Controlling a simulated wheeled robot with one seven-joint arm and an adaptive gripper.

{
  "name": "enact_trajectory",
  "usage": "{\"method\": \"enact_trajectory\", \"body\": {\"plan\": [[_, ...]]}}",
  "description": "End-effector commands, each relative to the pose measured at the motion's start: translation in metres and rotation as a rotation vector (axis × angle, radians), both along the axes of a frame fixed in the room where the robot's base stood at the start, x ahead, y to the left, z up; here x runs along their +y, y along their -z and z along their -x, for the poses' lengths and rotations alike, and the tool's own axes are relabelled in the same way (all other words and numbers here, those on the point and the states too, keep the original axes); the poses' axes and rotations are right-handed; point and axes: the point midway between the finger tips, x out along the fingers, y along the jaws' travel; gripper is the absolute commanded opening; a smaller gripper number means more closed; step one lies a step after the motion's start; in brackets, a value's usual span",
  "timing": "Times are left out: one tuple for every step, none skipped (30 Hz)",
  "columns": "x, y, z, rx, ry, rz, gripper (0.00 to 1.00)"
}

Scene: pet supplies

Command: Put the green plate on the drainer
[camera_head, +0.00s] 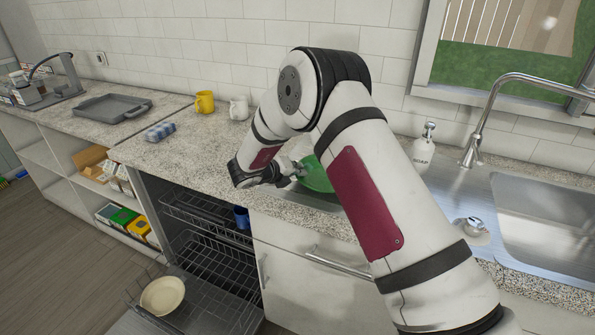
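The green plate (318,176) shows in the head view between my wrist and my upper arm, and my arm hides its right part. My gripper (297,168) is at the plate's left edge. It looks to touch the plate, but I cannot tell whether its fingers are closed on it. The plate is over or close to a metal surface (312,197) set in the counter left of the sink. That surface may be the drainer, and much of it is hidden behind my arm.
A sink (550,225) with a tall faucet (478,135) and a soap bottle (424,150) are at right. Yellow (205,102) and white (239,108) mugs stand at the back. An open dishwasher below holds a cream bowl (162,295) and a blue cup (242,217). The counter's left-middle is mostly clear.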

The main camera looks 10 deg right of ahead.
Motion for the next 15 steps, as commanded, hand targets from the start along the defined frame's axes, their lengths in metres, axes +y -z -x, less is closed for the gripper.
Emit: {"method": "enact_trajectory", "body": {"plan": [[-0.0001,0.0013,-0.0004,0.0,-0.001,0.002,0.0],[-0.0001,0.0022,-0.0004,0.0,-0.001,0.002,0.0],[0.0001,0.0024,0.0,0.001,0.0,0.001,0.12],[0.0001,0.0022,0.0001,0.001,0.0,0.001,0.19],[0.0002,0.0021,0.0001,0.001,0.0,0.001,0.25],[0.0001,0.0021,0.0001,0.001,0.0,0.001,0.25],[0.0001,0.0021,0.0001,0.001,0.0,0.001,0.25],[0.0001,0.0021,0.0001,0.0,0.0,0.0,0.25],[0.0001,0.0021,0.0002,0.0,0.0,0.0,0.25],[0.0001,0.0022,0.0002,0.0,-0.001,-0.001,0.25],[0.0001,0.0022,0.0002,0.0,-0.001,-0.001,0.25],[0.0001,0.0022,0.0002,0.0,-0.001,-0.001,0.25],[0.0002,0.0021,0.0002,0.0,-0.001,-0.001,0.25],[0.0002,0.0017,0.0002,0.0,-0.001,-0.001,0.25],[0.0002,0.0003,0.0002,0.0,-0.001,-0.001,0.25]]}}
